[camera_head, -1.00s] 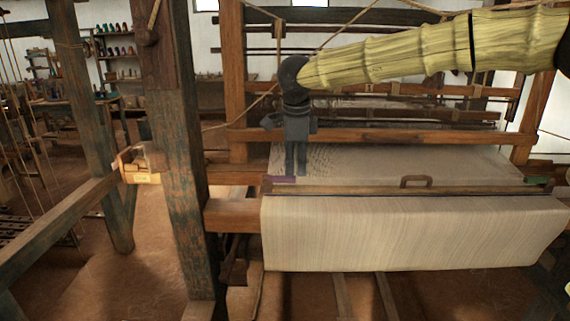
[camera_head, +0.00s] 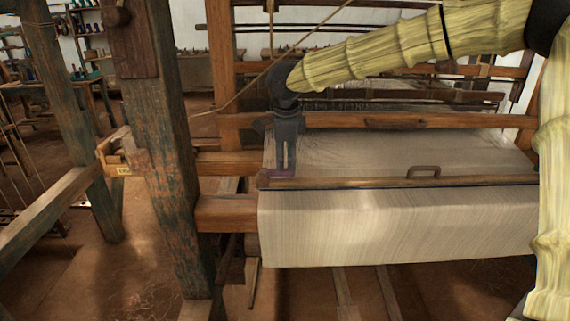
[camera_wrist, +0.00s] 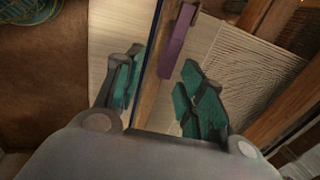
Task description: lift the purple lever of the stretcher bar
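The stretcher bar (camera_head: 350,182) is a long wooden bar lying across the pale cloth (camera_head: 340,225). Its purple lever (camera_head: 279,173) is at the bar's left end, partly hidden by my gripper (camera_head: 286,166). In the wrist view the purple lever (camera_wrist: 177,42) lies along the wooden bar (camera_wrist: 150,108), just beyond my fingertips. My gripper (camera_wrist: 163,62) is open, its teal-padded fingers apart on either side of the bar. Nothing is held between them. I cannot tell whether a fingertip touches the bar or cloth.
A brown handle (camera_head: 424,171) stands up from the bar to the right. A thick wooden loom post (camera_head: 165,150) rises left of the cloth. A wooden crossbeam (camera_head: 380,121) runs behind my gripper. Bare floor (camera_head: 140,265) lies at the lower left.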

